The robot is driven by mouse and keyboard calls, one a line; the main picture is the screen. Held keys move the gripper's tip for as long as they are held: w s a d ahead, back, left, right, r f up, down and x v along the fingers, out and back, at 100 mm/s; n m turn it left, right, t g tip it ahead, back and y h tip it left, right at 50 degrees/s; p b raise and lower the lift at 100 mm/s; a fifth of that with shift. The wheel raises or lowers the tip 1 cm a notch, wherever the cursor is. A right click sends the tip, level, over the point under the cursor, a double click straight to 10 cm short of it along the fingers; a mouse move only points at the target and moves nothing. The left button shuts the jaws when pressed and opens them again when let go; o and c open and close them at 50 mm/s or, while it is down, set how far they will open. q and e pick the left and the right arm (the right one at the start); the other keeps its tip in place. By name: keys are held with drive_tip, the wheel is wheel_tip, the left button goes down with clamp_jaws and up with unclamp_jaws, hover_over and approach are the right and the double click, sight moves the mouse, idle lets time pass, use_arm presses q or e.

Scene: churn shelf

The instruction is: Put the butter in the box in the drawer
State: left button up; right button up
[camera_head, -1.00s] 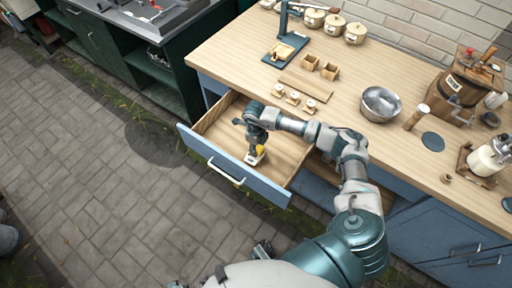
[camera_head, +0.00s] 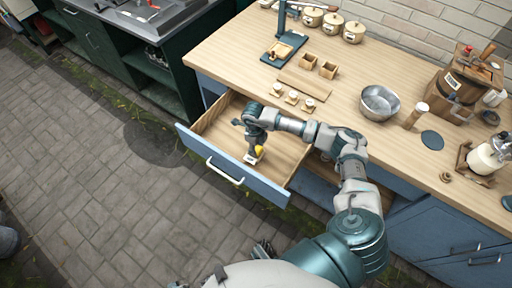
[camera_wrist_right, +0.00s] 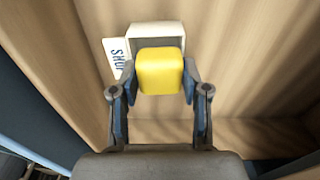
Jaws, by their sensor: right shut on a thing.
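The butter (camera_wrist_right: 160,72) is a yellow block between the fingers of my right gripper (camera_wrist_right: 158,85), which is shut on it. In the head view the right gripper (camera_head: 254,147) reaches down into the open drawer (camera_head: 209,131), and the butter (camera_head: 259,149) shows as a small yellow patch. A small white box (camera_wrist_right: 154,31) with a lettered flap lies on the drawer floor. The butter is in front of the box's opening and hides part of it; I cannot tell how far inside it is. A dark part low in the head view may be my left gripper (camera_head: 262,249); its jaws are unclear.
The wooden counter (camera_head: 235,62) stands above the drawer. On it are small wooden boxes, small lidded jars, a metal bowl (camera_head: 380,103) and a wooden churn (camera_head: 465,82). The drawer floor around the box is otherwise bare.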

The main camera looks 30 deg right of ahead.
drive_tip(key=o, duration=1.2)
drive_tip(key=shift+a+r, duration=0.1)
drive_tip(key=shift+a, duration=0.05)
drive_tip(key=c, duration=0.3)
drive_tip(key=shift+c, duration=0.2)
drive_tip(key=shift+w+r+p, duration=0.15)
drive_tip(key=shift+r+p, duration=1.25)
drive_tip(key=shift+r, duration=0.75)
drive_tip(key=shift+w+r+p, duration=0.1)
drive_tip(key=shift+r+p, duration=1.3)
drive_tip(key=shift+r, duration=0.75)
